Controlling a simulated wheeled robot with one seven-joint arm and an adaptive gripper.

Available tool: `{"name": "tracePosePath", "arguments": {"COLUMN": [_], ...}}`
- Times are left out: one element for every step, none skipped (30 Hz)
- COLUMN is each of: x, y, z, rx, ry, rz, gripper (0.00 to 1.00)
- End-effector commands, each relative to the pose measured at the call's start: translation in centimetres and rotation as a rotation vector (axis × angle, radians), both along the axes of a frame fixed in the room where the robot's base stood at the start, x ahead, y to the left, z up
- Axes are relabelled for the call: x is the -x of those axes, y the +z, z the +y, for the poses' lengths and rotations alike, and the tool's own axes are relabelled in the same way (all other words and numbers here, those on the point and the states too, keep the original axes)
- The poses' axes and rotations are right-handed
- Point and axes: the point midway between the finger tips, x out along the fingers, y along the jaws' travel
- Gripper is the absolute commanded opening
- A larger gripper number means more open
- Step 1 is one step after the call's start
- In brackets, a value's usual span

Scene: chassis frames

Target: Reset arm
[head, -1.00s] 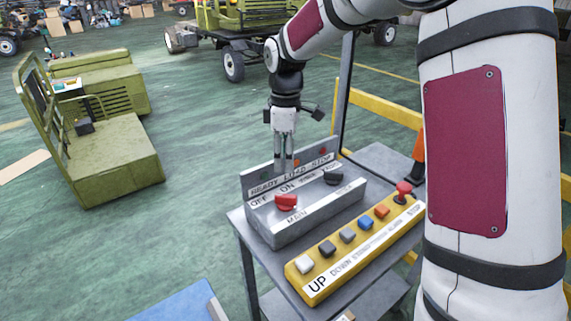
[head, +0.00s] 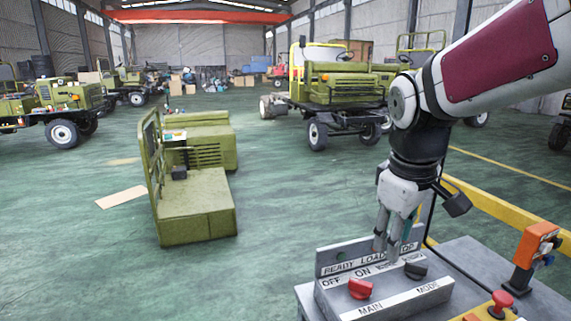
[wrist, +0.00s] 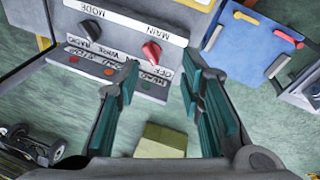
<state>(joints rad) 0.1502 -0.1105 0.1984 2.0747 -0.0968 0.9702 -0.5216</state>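My white and black arm reaches in from the right in the head view. My gripper (head: 386,246) points down above the back of a grey switch box, close to its upright label plate (head: 350,260). In the wrist view the two teal-padded fingers of my gripper (wrist: 160,80) stand apart with nothing between them. The switch box has a red knob (head: 361,289) on the MAIN side and a black knob (head: 416,270) on the MODE side. The red knob also shows beyond the fingertips in the wrist view (wrist: 152,53). Whether a finger touches the plate I cannot tell.
The box stands on a grey table (head: 535,292), with a red mushroom button (head: 501,299) and an orange unit (head: 536,245) to its right. A yellow rail (head: 505,212) runs behind. A green vehicle body (head: 195,215) sits on the floor left. Open floor lies between.

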Motion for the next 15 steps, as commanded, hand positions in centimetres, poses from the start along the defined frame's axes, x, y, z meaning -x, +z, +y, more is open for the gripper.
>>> {"name": "tracePosePath", "arguments": {"x": [1.7,2.7,3.9,4.8,5.7,6.9,7.8,8.6,9.8,10.6,11.4,12.3,12.9,13.5,14.2], "y": [0.9,1.2,1.5,1.8,2.0,2.2,2.3,2.4,2.4,2.4,2.4,2.3,2.2,2.1,2.0], "z": [0.0,0.0,0.0,0.0,-0.1,-0.1,-0.1,-0.1,-0.1,-0.2,-0.2,-0.2,-0.2,-0.2,-0.1], "rx": [-0.008,-0.018,-0.032,-0.042,-0.054,-0.072,-0.086,-0.102,-0.125,-0.142,-0.159,-0.181,-0.199,-0.215,-0.235], "ry": [-0.048,-0.081,-0.123,-0.154,-0.186,-0.226,-0.256,-0.287,-0.326,-0.355,-0.382,-0.415,-0.439,-0.460,-0.485], "rz": [-0.034,-0.052,-0.074,-0.091,-0.108,-0.132,-0.147,-0.165,-0.186,-0.201,-0.215,-0.231,-0.243,-0.253,-0.265], "gripper": [0.35,0.35,0.35,0.35,0.35,0.35,0.35,0.35,0.35,0.35,0.35,0.35,0.35,0.35,0.35]}}
